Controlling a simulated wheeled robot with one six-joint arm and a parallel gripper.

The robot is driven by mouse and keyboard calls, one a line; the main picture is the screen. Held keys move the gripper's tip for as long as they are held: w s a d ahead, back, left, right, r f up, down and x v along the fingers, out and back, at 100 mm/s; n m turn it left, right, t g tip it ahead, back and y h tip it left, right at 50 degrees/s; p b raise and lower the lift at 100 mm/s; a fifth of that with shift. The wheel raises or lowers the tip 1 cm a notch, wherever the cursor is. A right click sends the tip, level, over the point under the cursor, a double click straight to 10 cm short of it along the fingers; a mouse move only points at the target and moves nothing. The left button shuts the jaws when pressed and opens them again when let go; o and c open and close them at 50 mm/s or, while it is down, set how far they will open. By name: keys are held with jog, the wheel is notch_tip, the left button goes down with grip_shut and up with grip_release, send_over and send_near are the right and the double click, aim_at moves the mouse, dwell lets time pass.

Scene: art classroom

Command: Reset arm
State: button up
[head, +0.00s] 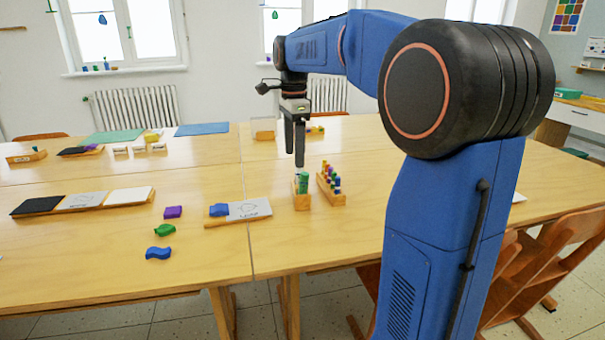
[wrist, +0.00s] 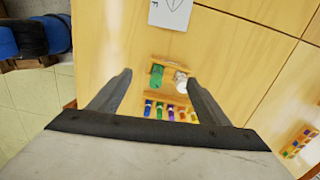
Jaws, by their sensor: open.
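My gripper (head: 295,142) hangs from the blue arm above the table, fingers pointing down. In the wrist view my gripper (wrist: 160,85) has its two fingers spread well apart with nothing between them. Below it on the table stands a small wooden holder (head: 301,204) with a green item (head: 303,183) and a white one in it. The green item (wrist: 157,76) and the white one (wrist: 181,82) also show between the fingers in the wrist view, lower down on the table.
A wooden rack (head: 331,194) of coloured pieces stands beside the holder. A drawing card (head: 248,210), a purple block (head: 173,212), a green piece (head: 165,230) and a blue piece (head: 158,253) lie to the left. Chairs (head: 550,262) stand at the right.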

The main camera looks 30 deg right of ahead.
jog(key=shift+r, duration=0.25)
dwell(0.4)
